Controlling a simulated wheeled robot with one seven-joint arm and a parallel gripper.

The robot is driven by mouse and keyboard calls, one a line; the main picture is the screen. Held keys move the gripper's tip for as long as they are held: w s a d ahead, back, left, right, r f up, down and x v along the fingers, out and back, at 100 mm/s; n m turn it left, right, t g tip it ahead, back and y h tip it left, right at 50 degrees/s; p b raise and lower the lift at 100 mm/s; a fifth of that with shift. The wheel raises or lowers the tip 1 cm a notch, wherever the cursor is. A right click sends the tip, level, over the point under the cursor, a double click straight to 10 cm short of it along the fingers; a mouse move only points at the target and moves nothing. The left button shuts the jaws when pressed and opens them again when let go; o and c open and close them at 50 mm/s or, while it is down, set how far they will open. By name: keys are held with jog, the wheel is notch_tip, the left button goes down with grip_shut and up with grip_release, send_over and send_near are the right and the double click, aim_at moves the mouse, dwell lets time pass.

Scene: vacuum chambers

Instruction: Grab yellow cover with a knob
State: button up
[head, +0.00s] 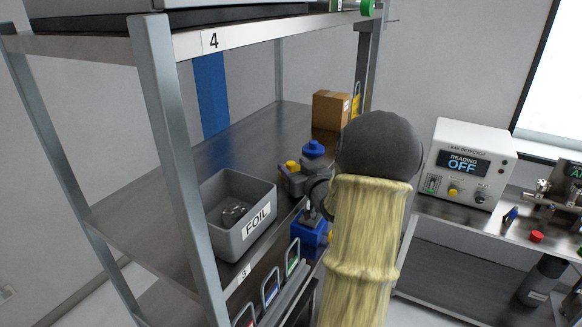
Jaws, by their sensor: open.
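A small yellow piece (292,166), which looks like the yellow cover with a knob, shows on the middle shelf between the grey bin and the blue knobbed cover. My gripper (291,178) is open at the yellow piece, with its grey parts partly hiding it. I cannot tell whether the fingers touch it or stand around it. The blue knobbed cover (313,148) is just behind and to the right. My yellow-sleeved arm with its dark grey joint hides the right side of the shelf.
A grey bin marked FOIL (237,210) stands close on the left. A cardboard box (331,109) is at the back right. A blue object (311,231) is below my wrist. A metal post (172,150) stands at the front left. A leak detector (469,163) stands on the right bench.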

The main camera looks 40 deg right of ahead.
dwell(0.4)
jog(key=c, duration=1.1)
jog(key=shift+o, duration=0.2)
jog(key=shift+r, duration=0.1)
notch_tip(320, 180, up, 10)
jog(key=b, duration=0.1)
jog(key=shift+b, duration=0.3)
